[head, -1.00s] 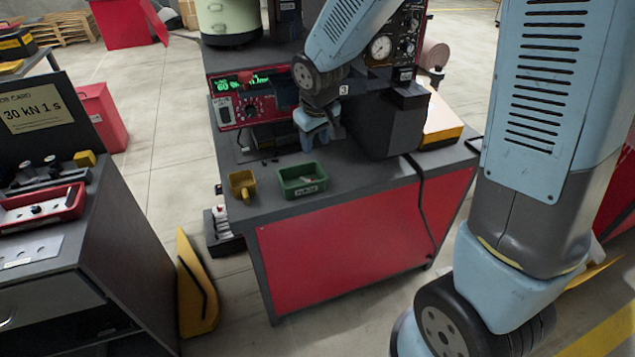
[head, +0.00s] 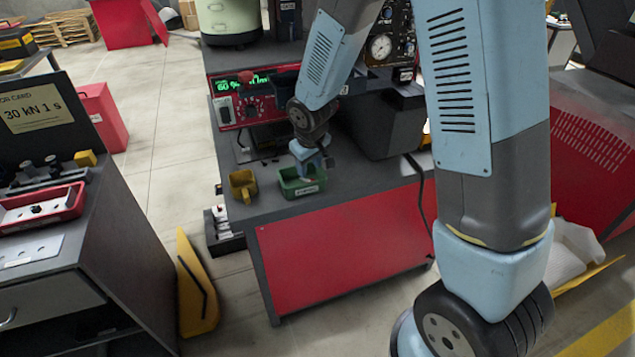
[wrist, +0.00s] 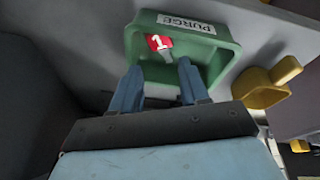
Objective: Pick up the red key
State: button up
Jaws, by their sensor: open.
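The red key (wrist: 158,42) shows in the wrist view inside a green tray (wrist: 222,58) labelled PURGE. Its red head carries a white "1", and a grey shank points toward my fingers. My gripper (wrist: 157,68) is open, its two blue fingers apart, with the key just beyond and between the tips and nothing held. In the head view my gripper (head: 308,166) hangs over the green tray (head: 302,190) near the bench's front edge. The key cannot be made out in the head view.
A yellow container (head: 243,184) stands left of the tray and also shows in the wrist view (wrist: 262,90). A red control panel (head: 240,103) stands behind. A dark box (head: 385,125) rises to the right. A black cable hangs over the bench front.

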aim_at(311, 180)
jog(key=shift+x, duration=2.7)
jog(key=shift+s+d+f, duration=0.1)
jog(key=shift+s+d, duration=0.15)
jog(key=shift+s, duration=0.05)
jog(key=c, duration=0.7)
jog(key=shift+c, duration=0.2)
